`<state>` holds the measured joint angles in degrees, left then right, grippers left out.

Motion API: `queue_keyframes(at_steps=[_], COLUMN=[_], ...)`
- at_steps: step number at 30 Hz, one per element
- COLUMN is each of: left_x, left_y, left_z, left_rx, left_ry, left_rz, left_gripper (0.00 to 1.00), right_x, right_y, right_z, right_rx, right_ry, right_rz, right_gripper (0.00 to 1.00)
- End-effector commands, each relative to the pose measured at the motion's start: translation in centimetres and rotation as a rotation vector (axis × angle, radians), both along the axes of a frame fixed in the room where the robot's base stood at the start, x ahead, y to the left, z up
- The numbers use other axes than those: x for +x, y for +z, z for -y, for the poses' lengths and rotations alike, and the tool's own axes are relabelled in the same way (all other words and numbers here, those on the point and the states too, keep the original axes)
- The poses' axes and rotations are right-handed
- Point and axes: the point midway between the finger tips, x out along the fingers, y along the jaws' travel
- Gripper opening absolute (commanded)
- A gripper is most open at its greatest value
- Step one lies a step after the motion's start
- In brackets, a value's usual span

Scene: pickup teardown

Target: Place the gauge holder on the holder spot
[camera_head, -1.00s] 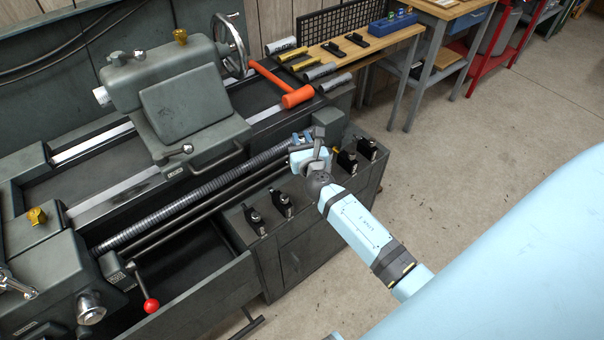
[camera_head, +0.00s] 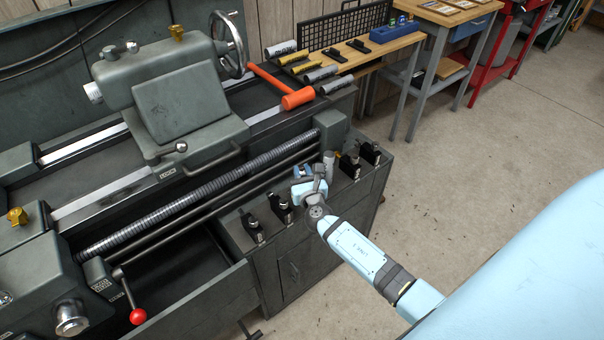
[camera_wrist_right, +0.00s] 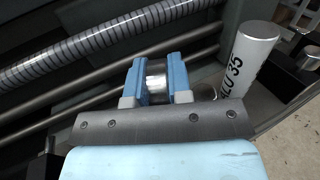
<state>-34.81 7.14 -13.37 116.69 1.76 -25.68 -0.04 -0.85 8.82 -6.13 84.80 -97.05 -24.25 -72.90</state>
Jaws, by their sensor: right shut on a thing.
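My right gripper (camera_head: 310,173) is over the lathe's front ledge, in a gap in the row of black holders. In the right wrist view its blue fingers (camera_wrist_right: 157,80) are shut on a small dark piece with a bright metal part (camera_wrist_right: 156,78), apparently the gauge holder. Most of this piece is hidden by the fingers, and I cannot tell whether it touches the ledge. Similar black holders (camera_head: 281,207) stand on both sides of the gripper. I cannot make out a marked holder spot. My left gripper is not in view.
A white cylinder marked ALU 35 (camera_wrist_right: 254,58) stands close to the right of the gripper. The ribbed screw (camera_head: 200,205) and rods run behind it. An orange mallet (camera_head: 298,98) lies on the lathe; a red-knobbed lever (camera_head: 137,316) is at front left.

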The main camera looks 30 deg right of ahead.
Motion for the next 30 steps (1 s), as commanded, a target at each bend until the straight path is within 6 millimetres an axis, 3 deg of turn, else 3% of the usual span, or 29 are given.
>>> queue_keyframes(at_steps=[6,7,10,21,30], left_x=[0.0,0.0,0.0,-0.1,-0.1], left_y=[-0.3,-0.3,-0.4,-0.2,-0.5], left_z=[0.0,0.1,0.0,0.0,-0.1], left_rx=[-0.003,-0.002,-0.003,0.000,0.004], left_ry=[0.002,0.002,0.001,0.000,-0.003], left_rz=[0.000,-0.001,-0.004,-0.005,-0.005], left_gripper=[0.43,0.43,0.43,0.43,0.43], right_x=[0.1,0.0,0.0,-0.2,-5.7], right_y=[-0.2,-0.3,-0.2,0.1,-0.1], right_z=[0.0,0.0,0.0,-0.1,-1.9], right_rx=[0.000,0.001,0.001,0.001,0.002], right_ry=[0.000,0.000,0.000,0.000,0.001], right_rz=[0.003,0.000,0.000,-0.001,-0.003], right_gripper=[0.00,0.21,0.44,0.45,0.45])
